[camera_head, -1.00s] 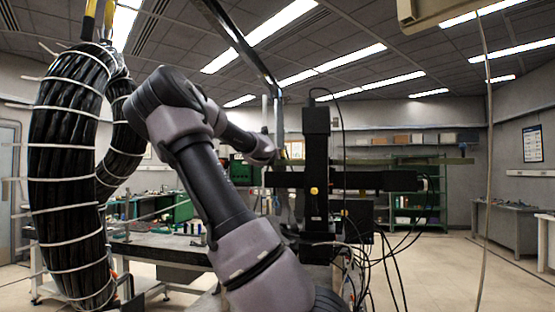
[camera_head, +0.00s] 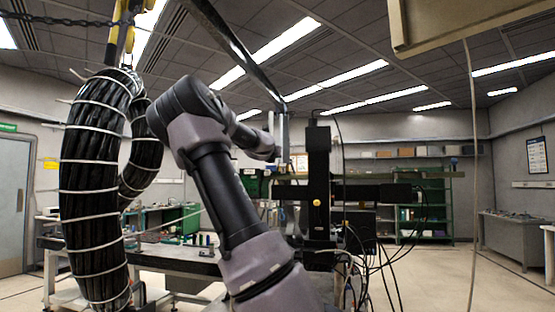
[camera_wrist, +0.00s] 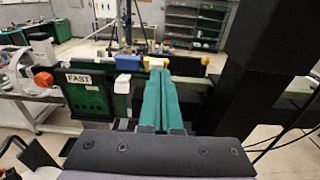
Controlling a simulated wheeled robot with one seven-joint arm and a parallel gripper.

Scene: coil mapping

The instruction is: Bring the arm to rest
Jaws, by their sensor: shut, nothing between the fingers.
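My arm (camera_head: 228,195) rises from the bottom of the head view, bends at a raised elbow, and its forearm points away into the room. In the wrist view, the two green fingers of my gripper (camera_wrist: 162,70) lie side by side, shut with nothing between them. In the head view the fingers cannot be made out behind the forearm's end.
A large black cable coil (camera_head: 95,190) with white ties hangs from a yellow hook at left, close to my arm. A workbench (camera_head: 185,262) with small items stands behind. Green shelves (camera_head: 425,205) line the back wall. A side bench (camera_head: 515,238) stands at right; open floor lies before it.

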